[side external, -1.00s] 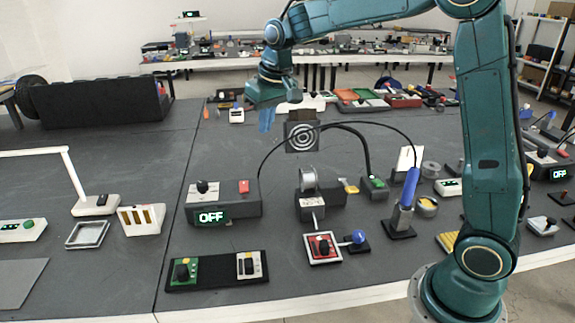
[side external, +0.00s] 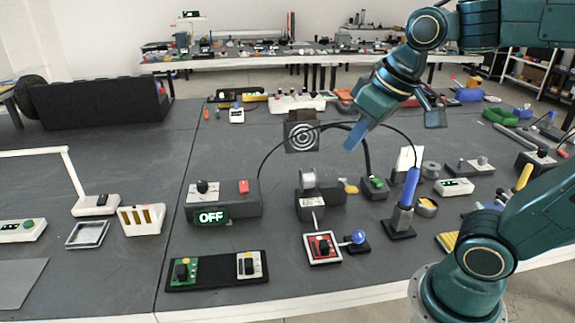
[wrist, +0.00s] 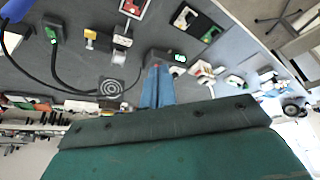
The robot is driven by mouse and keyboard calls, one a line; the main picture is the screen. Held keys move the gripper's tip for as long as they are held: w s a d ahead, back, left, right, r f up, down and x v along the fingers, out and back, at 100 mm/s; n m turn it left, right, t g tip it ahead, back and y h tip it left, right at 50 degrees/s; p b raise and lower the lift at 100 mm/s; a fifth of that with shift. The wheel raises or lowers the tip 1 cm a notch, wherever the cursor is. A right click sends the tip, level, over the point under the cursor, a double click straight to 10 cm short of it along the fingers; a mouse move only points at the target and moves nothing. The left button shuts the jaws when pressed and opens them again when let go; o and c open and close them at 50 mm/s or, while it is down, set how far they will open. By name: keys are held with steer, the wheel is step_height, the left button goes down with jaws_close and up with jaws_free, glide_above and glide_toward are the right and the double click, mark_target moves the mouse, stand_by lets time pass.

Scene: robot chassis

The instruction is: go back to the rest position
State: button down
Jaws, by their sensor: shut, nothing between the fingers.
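My gripper (side external: 356,135) hangs in the air above the back middle of the dark workbench (side external: 110,280) in the side view, its blue fingertips pointing down. The fingers look closed together, with nothing held between them. The wrist view shows the same blue fingers (wrist: 157,88) side by side, over the bench and clear of the objects on it. My wrist and arm hide part of the back of the bench.
Black cables arch near the target. A lamp (side external: 70,175) stands at left. The air around my gripper looks free.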

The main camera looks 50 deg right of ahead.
steer(key=s+f, duration=0.2)
steer(key=s, duration=0.4)
steer(key=shift+s+a+f+t, duration=0.25)
steer(key=shift+s+f+t, duration=0.05)
steer(key=shift+s+f, duration=0.1)
